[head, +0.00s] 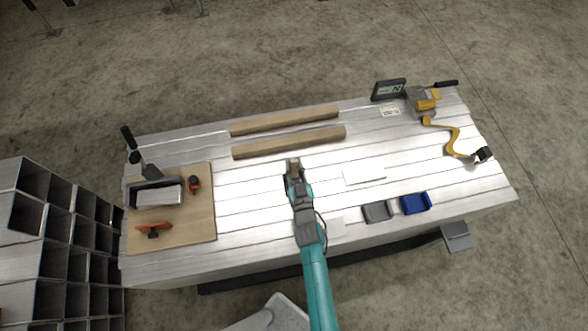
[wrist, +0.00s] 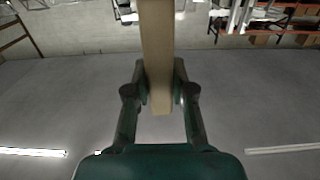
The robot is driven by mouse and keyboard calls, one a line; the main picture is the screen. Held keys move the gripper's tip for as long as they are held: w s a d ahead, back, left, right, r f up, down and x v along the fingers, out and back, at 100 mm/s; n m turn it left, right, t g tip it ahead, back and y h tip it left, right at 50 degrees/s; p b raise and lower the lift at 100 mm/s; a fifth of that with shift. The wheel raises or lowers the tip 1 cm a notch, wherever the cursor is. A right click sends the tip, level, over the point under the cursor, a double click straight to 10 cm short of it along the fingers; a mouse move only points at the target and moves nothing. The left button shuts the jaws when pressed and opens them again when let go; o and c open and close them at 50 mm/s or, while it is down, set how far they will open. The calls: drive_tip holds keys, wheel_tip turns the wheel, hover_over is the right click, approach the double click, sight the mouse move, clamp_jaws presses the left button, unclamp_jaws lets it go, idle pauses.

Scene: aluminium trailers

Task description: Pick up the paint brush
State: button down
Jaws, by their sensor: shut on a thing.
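My gripper (head: 293,170) is over the middle of the white slatted table, just in front of the nearer wooden beam. It is shut on a tan bar-shaped piece (head: 294,163). In the wrist view my gripper (wrist: 160,95) has a finger on each side of this tan piece (wrist: 157,45), which runs up out of the picture. I cannot tell whether the piece is the paint brush. No other thing is clearly a paint brush. A black-handled tool (head: 128,138) at the table's left end is too small to identify.
Two wooden beams (head: 288,141) lie behind my gripper. A wooden board (head: 200,222) with a metal bin and orange-black tools is at left. A grey tray (head: 378,211), a blue tray (head: 416,203) and a yellow tool (head: 425,100) are at right. Metal tubes (head: 62,250) stand beside the table.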

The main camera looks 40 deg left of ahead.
sight(295, 164)
drive_tip(key=shift+r, duration=3.1)
drive_tip(key=shift+f, duration=5.05)
drive_tip(key=shift+r, duration=3.6)
